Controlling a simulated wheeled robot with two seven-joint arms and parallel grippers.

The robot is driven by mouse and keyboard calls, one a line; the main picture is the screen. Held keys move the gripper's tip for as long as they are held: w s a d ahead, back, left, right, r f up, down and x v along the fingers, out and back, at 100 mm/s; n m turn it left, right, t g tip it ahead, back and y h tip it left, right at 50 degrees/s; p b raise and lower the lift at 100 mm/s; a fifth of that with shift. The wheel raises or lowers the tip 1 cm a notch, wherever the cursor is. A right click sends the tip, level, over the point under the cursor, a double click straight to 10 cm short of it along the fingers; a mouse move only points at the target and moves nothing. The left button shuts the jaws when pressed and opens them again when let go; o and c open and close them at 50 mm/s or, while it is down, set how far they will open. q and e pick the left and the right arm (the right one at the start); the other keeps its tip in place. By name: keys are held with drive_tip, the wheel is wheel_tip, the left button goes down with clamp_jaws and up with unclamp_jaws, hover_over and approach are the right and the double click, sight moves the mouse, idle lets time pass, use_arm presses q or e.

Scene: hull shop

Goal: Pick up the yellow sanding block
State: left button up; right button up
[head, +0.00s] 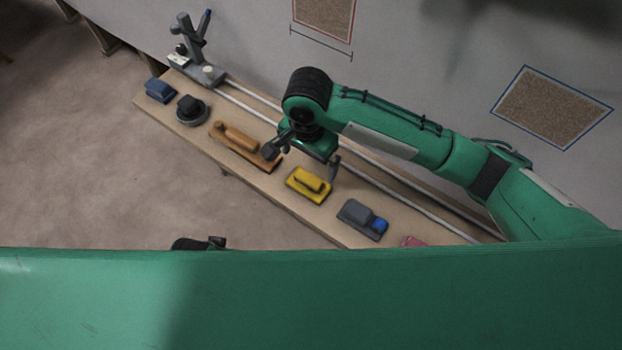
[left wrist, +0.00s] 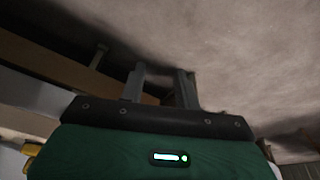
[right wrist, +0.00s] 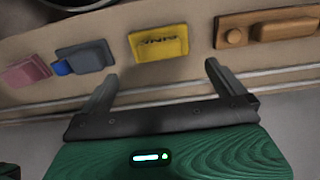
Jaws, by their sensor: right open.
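The yellow sanding block (head: 309,185) lies on the wooden shelf, between a long orange-brown block and a grey one. It also shows in the right wrist view (right wrist: 158,44), just beyond the fingertips. My right gripper (head: 304,163) is open and empty above the shelf, beside the yellow block on its upper-left side in the head view. In the right wrist view its fingers (right wrist: 158,78) stand wide apart with nothing between them. My left gripper (left wrist: 160,72) shows two fingers with a narrow gap, empty, over the floor.
On the shelf (head: 325,225) are an orange-brown block (head: 238,143), a grey block with a blue knob (head: 358,218), a pink block (head: 413,242), a round black tool (head: 190,109), a blue block (head: 160,90) and a grey stand (head: 192,62). Rails (head: 390,190) run along the wall side.

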sight(309, 178)
wheel_tip(309, 178, down, 4)
drive_tip(key=shift+w+d+f+b, duration=0.1)
drive_tip(key=shift+f+b, duration=0.1)
drive_tip(key=shift+b, duration=0.1)
drive_tip(key=shift+s+f+b, duration=0.2)
drive_tip(key=shift+f+b, duration=0.5)
drive_tip(key=shift+f, duration=2.05)
use_arm(q)
drive_tip(key=shift+t, duration=0.3)
drive_tip(key=v, duration=0.2)
drive_tip(key=w+v, duration=0.1)
drive_tip(key=v, duration=0.1)
drive_tip(key=shift+s+d+r, duration=0.1)
drive_tip(key=shift+r, duration=0.45)
use_arm(e)
drive_tip(key=c, duration=0.6)
